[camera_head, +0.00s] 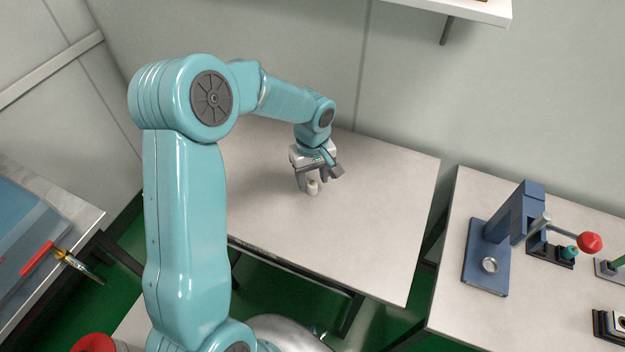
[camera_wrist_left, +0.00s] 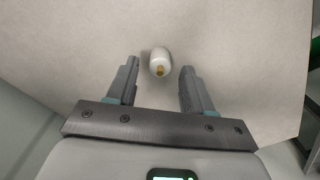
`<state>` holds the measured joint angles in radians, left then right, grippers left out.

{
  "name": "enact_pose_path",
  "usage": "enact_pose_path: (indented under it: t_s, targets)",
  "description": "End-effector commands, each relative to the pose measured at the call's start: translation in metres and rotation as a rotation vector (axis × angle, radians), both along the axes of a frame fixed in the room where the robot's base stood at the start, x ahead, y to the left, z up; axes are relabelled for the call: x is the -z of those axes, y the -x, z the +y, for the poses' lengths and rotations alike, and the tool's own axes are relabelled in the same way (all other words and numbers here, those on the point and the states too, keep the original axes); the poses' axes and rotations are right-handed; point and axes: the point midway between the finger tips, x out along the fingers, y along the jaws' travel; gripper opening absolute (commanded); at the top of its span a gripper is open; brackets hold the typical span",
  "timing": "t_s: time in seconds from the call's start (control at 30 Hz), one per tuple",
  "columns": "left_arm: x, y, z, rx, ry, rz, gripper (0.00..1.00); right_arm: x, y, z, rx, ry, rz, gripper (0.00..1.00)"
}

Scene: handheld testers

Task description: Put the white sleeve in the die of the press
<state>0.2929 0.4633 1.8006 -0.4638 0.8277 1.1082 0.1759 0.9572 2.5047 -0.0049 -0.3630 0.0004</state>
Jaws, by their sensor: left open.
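The white sleeve (camera_head: 313,188) stands on the middle table. The blue press (camera_head: 517,212) stands on the right table, with a red-knobbed lever. Its die (camera_head: 490,265) is a light ring on the blue base plate. My right gripper is not in view.
The middle table (camera_head: 380,210) is otherwise bare. A gap separates it from the right table (camera_head: 455,300). Small dark fixtures (camera_head: 550,253) stand beside the press. A red-handled tool (camera_head: 38,257) lies on the left bench. A shelf (camera_head: 470,8) hangs on the back wall.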

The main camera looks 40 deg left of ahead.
Motion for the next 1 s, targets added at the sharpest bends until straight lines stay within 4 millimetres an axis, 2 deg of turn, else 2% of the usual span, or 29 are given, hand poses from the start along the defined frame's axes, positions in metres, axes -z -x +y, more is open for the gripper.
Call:
enact_pose_path:
  t_s: [0.03, 0.2, 0.43, 0.5, 0.6, 0.67, 0.77, 0.87, 0.97, 1.0]
  targets:
    - [-0.014, -0.001, 0.000, -0.001, 0.000, -0.007, 0.51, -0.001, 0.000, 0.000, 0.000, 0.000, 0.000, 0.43]
    - [-0.055, -0.001, 0.000, 0.000, 0.001, -0.005, 0.51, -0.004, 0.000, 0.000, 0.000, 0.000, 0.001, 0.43]
    - [-0.093, 0.000, 0.000, 0.000, 0.000, -0.003, 0.51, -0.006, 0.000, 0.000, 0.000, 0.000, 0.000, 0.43]
    - [-0.098, 0.000, -0.001, -0.002, 0.002, -0.001, 0.57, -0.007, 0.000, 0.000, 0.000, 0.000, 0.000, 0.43]
    - [-0.101, 0.002, -0.001, -0.068, 0.001, 0.006, 0.57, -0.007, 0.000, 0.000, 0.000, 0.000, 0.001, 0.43]
    - [-0.101, 0.008, 0.001, -0.166, -0.011, 0.036, 0.57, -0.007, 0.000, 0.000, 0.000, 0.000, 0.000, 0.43]
    - [-0.104, 0.026, 0.017, -0.413, -0.107, 0.111, 0.57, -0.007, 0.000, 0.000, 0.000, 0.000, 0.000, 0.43]
    - [-0.100, 0.041, 0.030, -0.665, -0.301, 0.192, 0.57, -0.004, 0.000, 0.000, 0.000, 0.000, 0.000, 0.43]
    - [-0.093, 0.035, 0.018, -0.825, -0.567, 0.178, 0.57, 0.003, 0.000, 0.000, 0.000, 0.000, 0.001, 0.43]
    - [-0.091, 0.026, 0.005, -0.854, -0.686, 0.133, 0.57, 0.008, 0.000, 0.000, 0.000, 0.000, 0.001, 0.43]
